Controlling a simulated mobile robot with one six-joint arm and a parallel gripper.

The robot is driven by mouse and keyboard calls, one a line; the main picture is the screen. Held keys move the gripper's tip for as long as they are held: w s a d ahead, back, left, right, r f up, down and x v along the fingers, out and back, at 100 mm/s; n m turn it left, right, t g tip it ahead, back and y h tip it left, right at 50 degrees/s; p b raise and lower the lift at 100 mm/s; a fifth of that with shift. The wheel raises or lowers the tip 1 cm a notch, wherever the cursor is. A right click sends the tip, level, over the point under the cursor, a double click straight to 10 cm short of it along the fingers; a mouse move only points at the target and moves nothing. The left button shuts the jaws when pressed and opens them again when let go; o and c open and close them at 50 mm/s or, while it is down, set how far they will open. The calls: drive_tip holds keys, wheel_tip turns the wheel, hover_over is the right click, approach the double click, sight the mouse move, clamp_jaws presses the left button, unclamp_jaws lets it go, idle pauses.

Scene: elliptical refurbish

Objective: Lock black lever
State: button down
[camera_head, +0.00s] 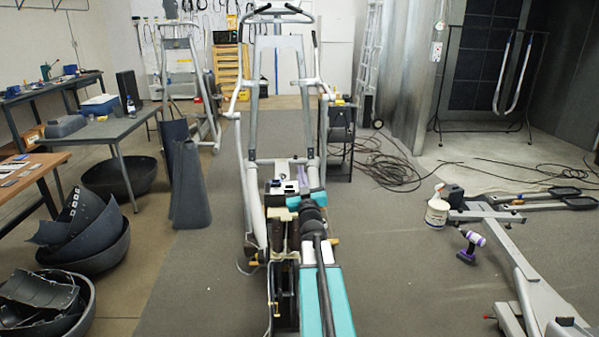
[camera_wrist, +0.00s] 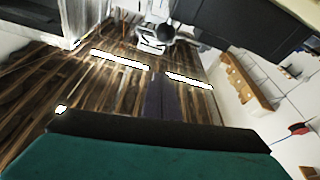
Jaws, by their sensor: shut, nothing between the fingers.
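The grey elliptical machine (camera_head: 252,130) stands upright straight ahead in the head view, partly hidden low down by my teal and black arm. I cannot pick out the black lever with certainty in either view. My gripper (camera_wrist: 160,76) is shut and empty in the wrist view, its grey-purple fingers side by side. In the head view my gripper (camera_head: 302,174) shows only as a small purplish part beyond the arm, near the machine's lower frame. A pale fitting with a dark round part (camera_wrist: 162,32) lies beyond the fingertips; I see no contact with it.
Left are a table (camera_head: 95,130) and dark curved shells (camera_head: 100,250). Right are a white tub (camera_head: 437,212), a purple drill (camera_head: 468,244), a grey metal frame (camera_head: 510,255) and loose black cables (camera_head: 385,165). Grey floor mat (camera_head: 400,290) lies open right of my arm.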

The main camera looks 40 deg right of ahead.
drive_tip(key=shift+v, duration=1.4)
